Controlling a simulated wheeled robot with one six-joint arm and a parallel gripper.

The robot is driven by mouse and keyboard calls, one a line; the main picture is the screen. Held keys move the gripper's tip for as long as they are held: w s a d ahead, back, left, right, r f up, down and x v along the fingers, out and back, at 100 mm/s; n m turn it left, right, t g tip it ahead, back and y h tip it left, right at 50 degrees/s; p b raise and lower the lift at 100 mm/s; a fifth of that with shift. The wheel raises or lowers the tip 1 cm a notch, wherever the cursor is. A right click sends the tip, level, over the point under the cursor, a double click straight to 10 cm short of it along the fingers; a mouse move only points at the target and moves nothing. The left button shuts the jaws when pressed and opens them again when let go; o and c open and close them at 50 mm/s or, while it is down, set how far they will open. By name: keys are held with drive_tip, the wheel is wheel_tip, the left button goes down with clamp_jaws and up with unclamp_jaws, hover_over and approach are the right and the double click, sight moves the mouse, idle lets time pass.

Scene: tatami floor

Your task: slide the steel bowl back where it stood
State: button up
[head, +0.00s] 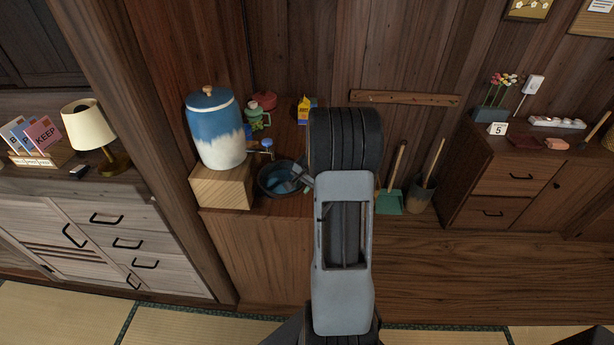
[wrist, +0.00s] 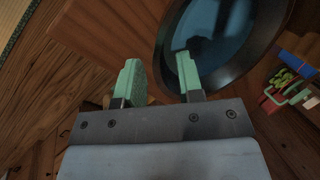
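The steel bowl (head: 264,188) stands on a low wooden counter, in front of the tap of a blue and white water crock. It looks dark outside and blue inside. In the wrist view the bowl (wrist: 252,66) fills the upper right. My gripper (wrist: 158,74) has its two green-tipped fingers spread, with a clear gap between them. The right finger overlaps the bowl's inside and the left finger is outside its rim; I cannot tell whether either touches. In the head view my gripper (head: 300,181) is at the bowl's right side, partly hidden by my arm.
The crock (head: 216,132) sits on a wooden block (head: 222,189) left of the bowl. A green frog-like item (head: 257,118), a red pot (head: 265,100) and a yellow carton (head: 305,108) stand behind.

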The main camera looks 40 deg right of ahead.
drive_tip(key=shift+x, duration=1.25)
clamp_jaws()
